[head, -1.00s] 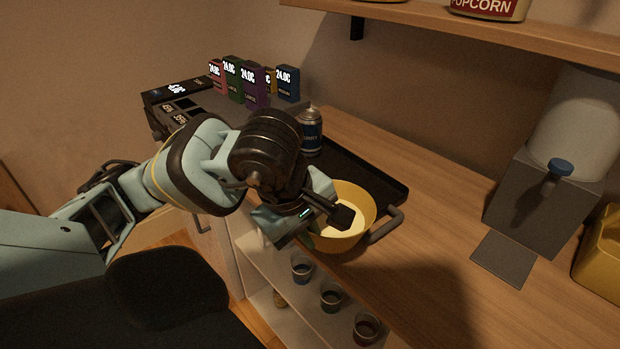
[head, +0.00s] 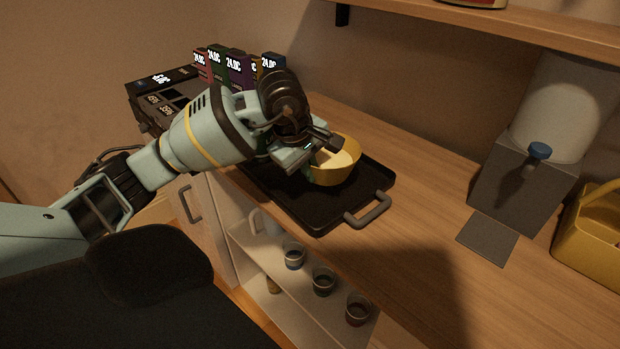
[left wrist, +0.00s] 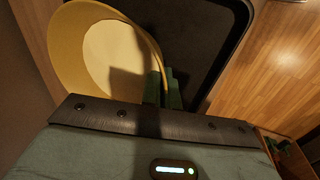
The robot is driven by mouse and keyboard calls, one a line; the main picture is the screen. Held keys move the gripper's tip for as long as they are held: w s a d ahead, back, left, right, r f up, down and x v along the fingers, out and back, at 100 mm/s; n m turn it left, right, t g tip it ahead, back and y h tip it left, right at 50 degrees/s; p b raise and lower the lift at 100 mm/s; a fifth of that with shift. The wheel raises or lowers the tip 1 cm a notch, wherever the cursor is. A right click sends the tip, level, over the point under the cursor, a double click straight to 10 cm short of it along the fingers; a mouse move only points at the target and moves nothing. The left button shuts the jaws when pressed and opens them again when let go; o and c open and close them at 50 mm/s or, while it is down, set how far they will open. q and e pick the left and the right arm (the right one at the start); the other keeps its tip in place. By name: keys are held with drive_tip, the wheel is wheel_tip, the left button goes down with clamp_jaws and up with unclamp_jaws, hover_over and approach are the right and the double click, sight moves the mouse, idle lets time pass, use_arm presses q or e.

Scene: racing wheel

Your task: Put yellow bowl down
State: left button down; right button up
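The yellow bowl (head: 337,163) is over the black tray (head: 322,210) on the wooden counter, with its pale inside facing up. I cannot tell whether its base touches the tray. My left gripper (head: 322,153) is at the bowl's near-left rim. In the left wrist view the bowl (left wrist: 82,48) fills the upper left, and the green fingers of the gripper (left wrist: 163,90) are close together at its wall, shut on the rim. The dark tray (left wrist: 205,40) shows behind it. My right gripper is not in view.
A grey dispenser (head: 520,185) with a blue knob and a yellow container (head: 590,235) stand at the right. Several coloured boxes (head: 235,65) stand at the back left. Glasses (head: 323,281) sit on a shelf below. The counter (head: 430,190) between tray and dispenser is clear.

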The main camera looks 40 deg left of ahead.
sight(315, 192)
use_arm(q)
drive_tip(key=shift+w+a, duration=0.3)
drive_tip(key=shift+w, duration=0.15)
drive_tip(key=shift+f, duration=1.75)
drive_tip(key=shift+f, duration=0.1)
drive_tip(key=shift+f, duration=0.1)
drive_tip(key=c, duration=1.7)
unclamp_jaws()
drive_tip(key=shift+s+r, duration=0.1)
drive_tip(key=shift+r, duration=0.35)
drive_tip(key=v, duration=1.1)
drive_tip(key=shift+s+r+p, duration=0.15)
drive_tip(key=shift+r+p, duration=0.1)
drive_tip(key=shift+p, duration=0.1)
